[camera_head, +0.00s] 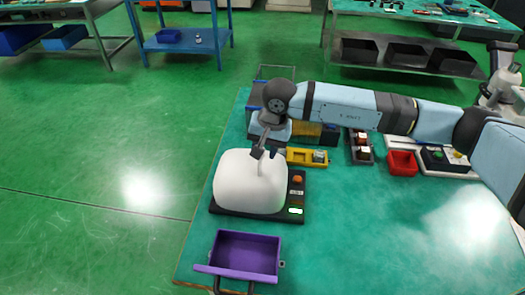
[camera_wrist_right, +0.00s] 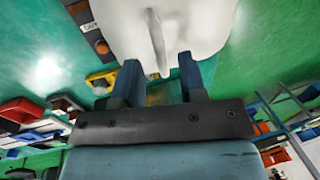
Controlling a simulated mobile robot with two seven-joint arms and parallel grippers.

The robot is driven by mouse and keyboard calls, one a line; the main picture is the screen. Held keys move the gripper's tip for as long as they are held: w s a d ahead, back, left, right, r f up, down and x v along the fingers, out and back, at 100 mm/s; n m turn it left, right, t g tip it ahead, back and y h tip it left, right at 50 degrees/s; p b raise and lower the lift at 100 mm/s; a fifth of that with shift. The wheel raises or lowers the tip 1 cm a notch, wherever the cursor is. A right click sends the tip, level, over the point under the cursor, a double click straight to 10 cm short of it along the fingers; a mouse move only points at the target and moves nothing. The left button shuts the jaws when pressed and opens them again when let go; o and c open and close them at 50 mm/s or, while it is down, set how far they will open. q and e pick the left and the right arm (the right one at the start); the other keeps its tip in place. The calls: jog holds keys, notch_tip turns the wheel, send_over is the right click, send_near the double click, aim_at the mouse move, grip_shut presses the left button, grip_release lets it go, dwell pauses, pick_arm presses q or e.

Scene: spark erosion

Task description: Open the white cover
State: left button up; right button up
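The white cover (camera_head: 240,187) is a rounded white dome on a black base (camera_head: 230,211) on the green table. It looks closed over the base. My right gripper (camera_head: 266,153) is at the handle's upper end. It is open in the right wrist view (camera_wrist_right: 158,62), with the handle's end appearing between the two fingertips; contact cannot be told. My left gripper is not in view.
A purple bin (camera_head: 245,254) stands in front. A yellow tray (camera_head: 306,156) and a red bin (camera_head: 402,163) lie behind and right. The table's front right is clear.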

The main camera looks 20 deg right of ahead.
jog(key=shift+a+f, duration=0.2)
jog(key=shift+f, duration=0.8)
grip_shut()
jog(key=shift+w, duration=0.1)
